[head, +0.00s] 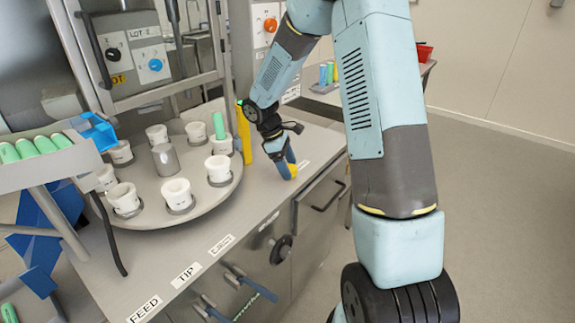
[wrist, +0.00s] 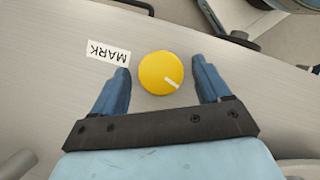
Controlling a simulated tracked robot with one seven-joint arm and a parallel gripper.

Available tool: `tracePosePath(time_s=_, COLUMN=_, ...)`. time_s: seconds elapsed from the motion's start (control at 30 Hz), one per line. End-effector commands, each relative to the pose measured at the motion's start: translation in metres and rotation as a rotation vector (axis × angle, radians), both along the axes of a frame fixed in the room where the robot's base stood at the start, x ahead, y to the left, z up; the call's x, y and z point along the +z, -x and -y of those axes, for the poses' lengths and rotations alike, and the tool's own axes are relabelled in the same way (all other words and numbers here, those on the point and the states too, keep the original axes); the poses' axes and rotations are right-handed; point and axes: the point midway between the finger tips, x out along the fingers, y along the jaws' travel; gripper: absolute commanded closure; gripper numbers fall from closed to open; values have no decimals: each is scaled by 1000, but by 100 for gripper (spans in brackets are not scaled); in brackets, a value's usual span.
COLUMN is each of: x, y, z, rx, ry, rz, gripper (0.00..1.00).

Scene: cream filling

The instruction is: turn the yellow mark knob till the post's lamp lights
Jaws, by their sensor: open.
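The yellow mark knob (wrist: 161,72) is round, with a white pointer line toward its lower right in the wrist view. In the head view the knob (head: 293,171) sits on the bench top near its right edge. My gripper (wrist: 160,70) is open, with one blue finger on each side of the knob and a visible gap on both sides. In the head view my gripper (head: 287,164) points down at the knob and partly hides it. A slim yellow post (head: 243,135) stands left of my gripper; I cannot make out a lit lamp on it.
A MARK label (wrist: 108,51) lies beside the knob. A round turntable (head: 150,218) with several white cups is to the left. A rack (head: 40,170) with green cylinders is at far left. FEED (head: 144,308) and TIP (head: 186,275) labels line the front edge.

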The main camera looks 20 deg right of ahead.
Motion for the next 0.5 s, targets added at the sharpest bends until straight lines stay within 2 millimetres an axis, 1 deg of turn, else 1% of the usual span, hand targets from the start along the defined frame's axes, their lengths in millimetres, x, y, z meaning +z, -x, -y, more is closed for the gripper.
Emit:
tracePosePath(time_s=0.13, x=5, y=-1, z=-2, rx=0, ry=0, rz=1, gripper=24)
tracePosePath(time_s=0.23, x=15, y=-3, z=-6, rx=2, ry=0, rz=2, gripper=24)
tracePosePath(time_s=0.37, x=36, y=-8, z=-14, rx=0, ry=0, rz=4, gripper=24)
tracePosePath(time_s=0.5, x=62, y=-13, z=-23, rx=0, ry=0, rz=4, gripper=24)
